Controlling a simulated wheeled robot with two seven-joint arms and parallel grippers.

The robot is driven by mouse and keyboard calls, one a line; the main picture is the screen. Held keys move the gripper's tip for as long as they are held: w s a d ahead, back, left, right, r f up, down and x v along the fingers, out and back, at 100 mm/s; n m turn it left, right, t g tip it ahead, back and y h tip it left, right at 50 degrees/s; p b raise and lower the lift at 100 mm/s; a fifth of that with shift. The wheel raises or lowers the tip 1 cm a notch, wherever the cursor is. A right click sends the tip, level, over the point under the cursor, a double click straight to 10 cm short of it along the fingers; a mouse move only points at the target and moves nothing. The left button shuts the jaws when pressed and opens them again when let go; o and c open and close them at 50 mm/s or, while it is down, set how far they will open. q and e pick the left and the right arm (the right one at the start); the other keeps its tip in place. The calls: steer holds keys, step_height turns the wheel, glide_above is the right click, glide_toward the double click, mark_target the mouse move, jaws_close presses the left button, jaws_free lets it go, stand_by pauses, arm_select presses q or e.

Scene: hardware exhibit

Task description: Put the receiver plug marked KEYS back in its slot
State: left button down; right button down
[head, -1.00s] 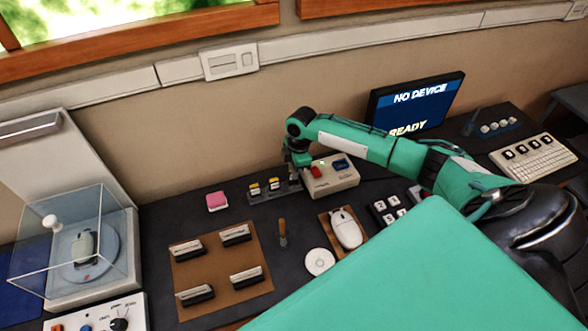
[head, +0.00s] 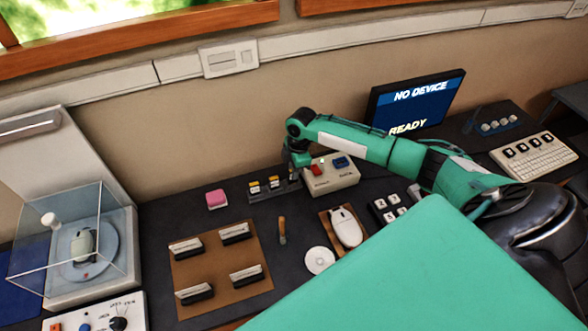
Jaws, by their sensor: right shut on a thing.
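A dark slotted rack (head: 262,196) stands on the table left of the beige box. Two small yellow-and-white plugs (head: 254,187) (head: 274,183) stand upright in it; their marks are too small to read. My right gripper (head: 296,178) points down over the rack's right end, beside the box. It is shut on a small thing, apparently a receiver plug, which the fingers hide. I cannot tell whether that plug is seated in its slot. My left gripper is out of view.
The beige box (head: 334,181) with red and blue parts stands close right of my gripper. A screen (head: 415,105) reads NO DEVICE and READY. A pink block (head: 216,199), a screwdriver (head: 282,231) and a white mouse (head: 346,228) lie nearby.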

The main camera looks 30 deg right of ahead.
steer(key=shift+f, duration=0.5)
steer(key=c, duration=1.3)
jaws_free()
steer(key=shift+c, duration=0.2)
steer(key=shift+o, duration=0.4)
steer(key=o, duration=0.4)
steer(key=shift+r, duration=0.1)
steer(key=shift+r+p, duration=3.2)
steer(key=shift+r, duration=0.3)
